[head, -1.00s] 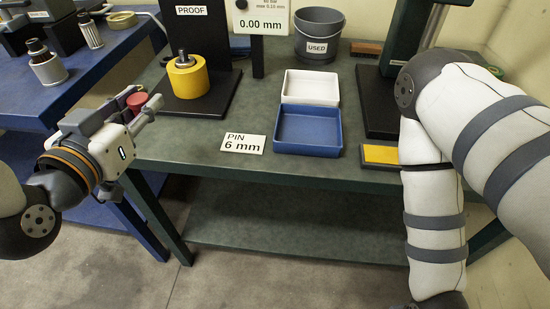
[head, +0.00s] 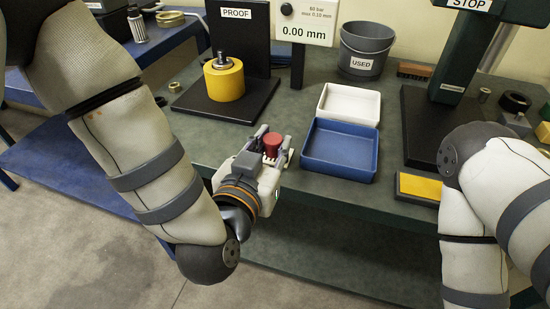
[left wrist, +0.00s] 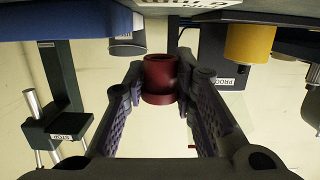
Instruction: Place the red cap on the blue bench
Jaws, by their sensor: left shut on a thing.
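The red cap (head: 272,145) is a small red cylinder between the fingers of my left gripper (head: 274,143). My left gripper is shut on it, above the front edge of the green bench. In the left wrist view the cap (left wrist: 160,82) sits between the fingertips (left wrist: 160,92). The blue bench (head: 178,38) is at the far left of the head view, partly hidden behind my left arm. The cap is well to the right of it. My right arm shows at the right, but its gripper is out of view.
The green bench (head: 290,100) holds a blue tray (head: 340,165), a white tray (head: 350,117), a grey USED bucket (head: 366,52) and a PROOF stand (head: 238,60) with a yellow cylinder (head: 224,82). A yellow pad (head: 418,186) lies near its front right.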

